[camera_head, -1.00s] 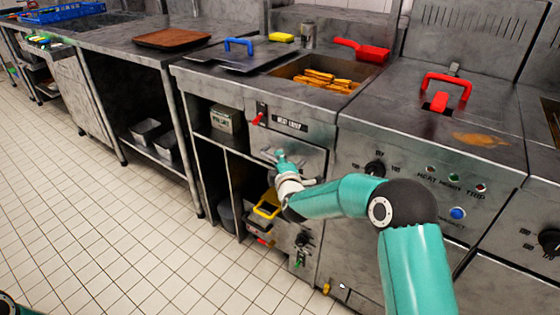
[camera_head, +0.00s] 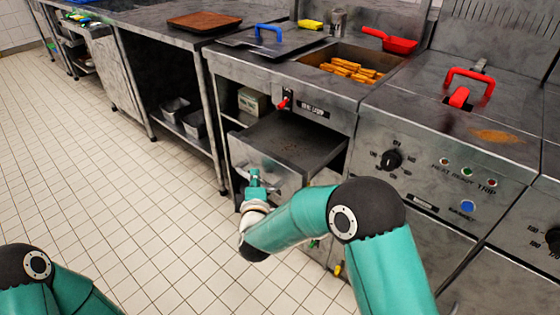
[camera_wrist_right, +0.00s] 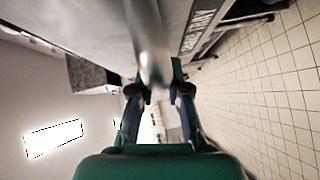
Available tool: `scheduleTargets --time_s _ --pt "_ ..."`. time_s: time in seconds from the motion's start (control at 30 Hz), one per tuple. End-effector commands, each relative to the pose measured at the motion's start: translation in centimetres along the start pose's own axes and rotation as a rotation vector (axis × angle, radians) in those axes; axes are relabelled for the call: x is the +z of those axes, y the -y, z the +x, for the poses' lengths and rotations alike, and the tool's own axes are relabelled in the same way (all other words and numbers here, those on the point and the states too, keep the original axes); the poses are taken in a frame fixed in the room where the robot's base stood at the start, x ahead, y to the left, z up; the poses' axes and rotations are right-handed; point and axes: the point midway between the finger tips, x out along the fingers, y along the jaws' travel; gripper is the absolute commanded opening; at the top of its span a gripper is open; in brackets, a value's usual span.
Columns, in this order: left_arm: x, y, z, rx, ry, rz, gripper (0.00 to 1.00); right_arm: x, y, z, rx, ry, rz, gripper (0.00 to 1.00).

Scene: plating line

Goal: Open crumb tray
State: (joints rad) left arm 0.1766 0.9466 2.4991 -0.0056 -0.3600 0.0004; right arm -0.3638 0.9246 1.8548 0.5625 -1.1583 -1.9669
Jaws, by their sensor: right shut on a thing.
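The crumb tray (camera_head: 290,140) is a flat grey metal drawer below the fry station's counter. It is pulled well out of its slot, with its dark inner floor showing. My right gripper (camera_head: 256,184) is at the tray's front, shut on its handle; in the right wrist view the fingers (camera_wrist_right: 157,90) close around a round metal bar handle (camera_wrist_right: 150,50). The wrist hides part of the tray's front in the head view. My left arm shows only at the lower left corner of the head view, and its gripper is out of frame.
Above the tray are a red lever (camera_head: 284,102) and a basin of fries (camera_head: 350,70). A lid with a blue handle (camera_head: 266,30) lies on the counter. A control panel with a black knob (camera_head: 391,160) is to the right. The tiled floor (camera_head: 130,200) at left is clear.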

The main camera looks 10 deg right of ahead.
Motion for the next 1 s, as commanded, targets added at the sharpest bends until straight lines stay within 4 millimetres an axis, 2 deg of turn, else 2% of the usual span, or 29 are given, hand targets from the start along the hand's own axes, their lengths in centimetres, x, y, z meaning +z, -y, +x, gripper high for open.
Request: scheduleTargets --time_s 0.03,0.1,0.23,0.4,0.9,0.93,1.0 --pt "0.0 -0.1 -0.4 0.0 0.0 0.0 0.4 -1.3 0.7 -1.3 -0.013 -0.008 -0.006 0.0" --pt "0.0 -0.2 -0.6 0.0 0.0 0.0 0.4 -2.5 1.1 -2.6 -0.013 -0.006 -0.006 0.0" --pt "0.0 -0.3 -0.9 0.0 -0.001 0.0 0.4 -4.2 1.6 -4.5 -0.011 -0.002 -0.005 0.0" --pt "0.0 -0.4 -1.2 0.0 -0.001 0.0 0.4 -5.6 2.1 -6.0 -0.009 0.002 -0.004 0.0" --pt "0.0 -0.5 -1.3 0.0 0.0 0.0 0.4 -6.0 2.4 -6.6 -0.011 0.009 -0.002 0.0" --pt "0.0 -0.5 -1.3 0.0 0.0 0.0 0.4 -6.0 2.4 -6.6 -0.011 0.009 -0.002 0.21" --pt "0.0 -0.5 -1.3 0.0 0.0 0.0 0.4 -6.0 2.3 -6.6 -0.01 0.009 -0.002 0.33"
